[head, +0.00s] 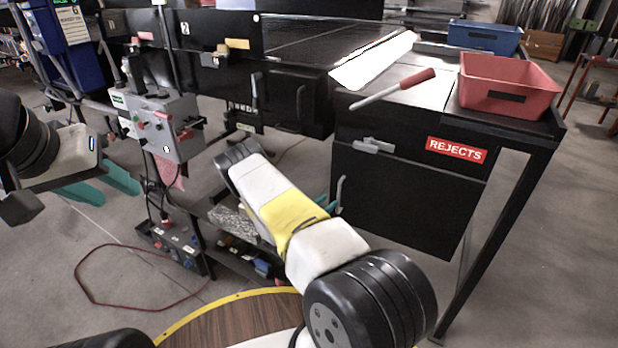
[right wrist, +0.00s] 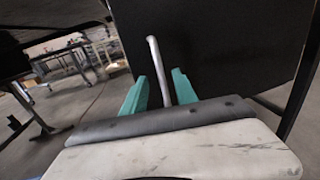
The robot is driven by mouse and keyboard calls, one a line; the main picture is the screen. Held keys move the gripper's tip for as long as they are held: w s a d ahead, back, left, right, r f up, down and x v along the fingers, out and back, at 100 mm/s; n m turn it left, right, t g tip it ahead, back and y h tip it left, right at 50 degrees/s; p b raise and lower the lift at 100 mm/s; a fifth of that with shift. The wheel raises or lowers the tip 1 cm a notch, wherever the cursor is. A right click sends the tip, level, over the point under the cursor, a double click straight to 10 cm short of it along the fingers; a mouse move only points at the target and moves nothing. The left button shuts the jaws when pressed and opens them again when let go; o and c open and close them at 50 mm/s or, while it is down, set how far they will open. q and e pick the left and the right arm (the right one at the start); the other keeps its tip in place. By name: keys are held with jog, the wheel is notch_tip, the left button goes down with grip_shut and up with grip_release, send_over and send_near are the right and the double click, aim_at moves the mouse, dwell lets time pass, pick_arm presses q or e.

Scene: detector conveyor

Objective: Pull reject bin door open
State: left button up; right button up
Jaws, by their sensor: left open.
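The reject bin (head: 400,205) is a black cabinet under the right end of the line, with a red REJECTS label (head: 457,149) and a grey latch (head: 373,146) near its top. Its front looks flush, with no gap that I can see. A bent metal handle (head: 340,192) stands at its left edge. In the right wrist view the handle (right wrist: 158,72) rises between the teal fingers of my right gripper (right wrist: 160,88). These fingers are apart around the bar; the head view mostly hides them behind my arm. My left gripper (head: 103,186) is open and empty at the far left.
A red bin (head: 506,88) and a red-handled wand (head: 395,90) lie on top. A blue bin (head: 485,38) is behind. A grey control box (head: 167,128) stands between my arms. A red cable (head: 110,300) lies on the floor. A black table leg (head: 495,245) flanks the cabinet's right.

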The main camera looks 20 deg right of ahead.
jog(key=x, duration=0.7)
jog(key=shift+w+d+f, duration=0.1)
jog(key=shift+w+d, duration=0.15)
jog(key=shift+c, duration=0.2)
grip_shut()
dwell(1.0)
